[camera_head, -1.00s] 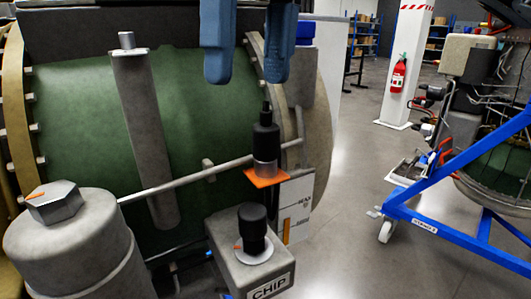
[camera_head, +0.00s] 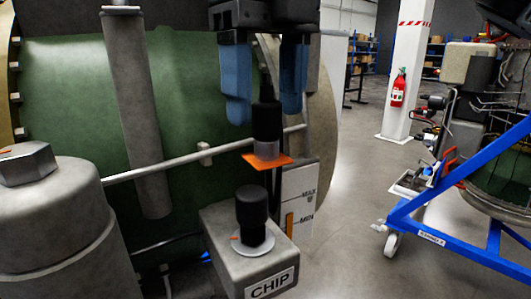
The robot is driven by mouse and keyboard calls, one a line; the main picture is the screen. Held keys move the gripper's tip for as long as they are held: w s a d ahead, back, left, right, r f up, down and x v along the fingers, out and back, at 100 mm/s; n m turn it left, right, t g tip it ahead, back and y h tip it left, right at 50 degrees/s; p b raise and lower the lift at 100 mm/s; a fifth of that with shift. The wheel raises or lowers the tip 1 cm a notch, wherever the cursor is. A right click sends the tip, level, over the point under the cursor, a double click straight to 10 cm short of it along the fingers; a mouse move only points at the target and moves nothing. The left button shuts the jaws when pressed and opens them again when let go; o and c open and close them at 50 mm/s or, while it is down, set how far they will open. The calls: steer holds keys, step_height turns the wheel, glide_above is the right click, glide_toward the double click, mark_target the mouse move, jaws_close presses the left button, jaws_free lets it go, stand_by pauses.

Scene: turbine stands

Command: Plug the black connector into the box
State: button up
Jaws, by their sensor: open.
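The black connector (camera_head: 267,120) is a dark cylinder with a grey lower band, upright on a small orange plate (camera_head: 267,160). The box (camera_head: 225,247) is grey, labelled CHIP, and stands below it in the picture. A second black cylindrical piece (camera_head: 252,207) stands upright in a pale ring on the box's top. My gripper (camera_head: 264,122) has two blue fingers pointing down, spread apart, one at each side of the connector's upper part in the picture. I cannot tell whether a finger touches it. No object shows clamped between the fingers.
A large green turbine casing (camera_head: 75,120) fills the left, with a grey post (camera_head: 140,130) and a thin rail (camera_head: 190,158) before it. A grey canister with a hex cap (camera_head: 50,225) stands front left. A blue wheeled stand (camera_head: 420,200) is at right. Open floor lies between.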

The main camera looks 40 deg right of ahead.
steer(key=shift+f+b, duration=0.45)
steer(key=shift+f, duration=0.45)
steer(key=shift+b, duration=0.35)
steer(key=shift+c, duration=0.3)
jaws_close()
stand_by(0.4)
